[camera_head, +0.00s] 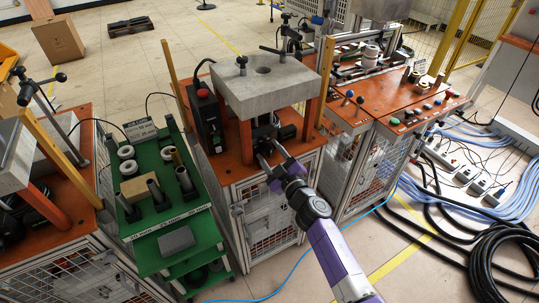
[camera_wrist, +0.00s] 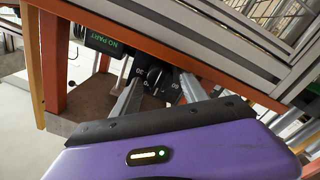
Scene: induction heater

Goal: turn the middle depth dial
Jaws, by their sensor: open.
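A dark dial (camera_wrist: 153,77) with white numbers shows between my gripper's fingers in the wrist view. Other dark parts sit close beside it, and I cannot tell each dial apart. My gripper (camera_wrist: 160,72) is open, with one grey finger on each side of the dial. I cannot tell whether either finger touches it. In the head view my gripper (camera_head: 267,163) reaches under the grey slab of the middle station (camera_head: 268,85), at its front. The dials are too small and covered to make out there.
An orange frame edge (camera_wrist: 200,65) runs close above the right finger. A green parts table (camera_head: 165,205) stands left of the station, and an orange control table (camera_head: 350,115) stands right.

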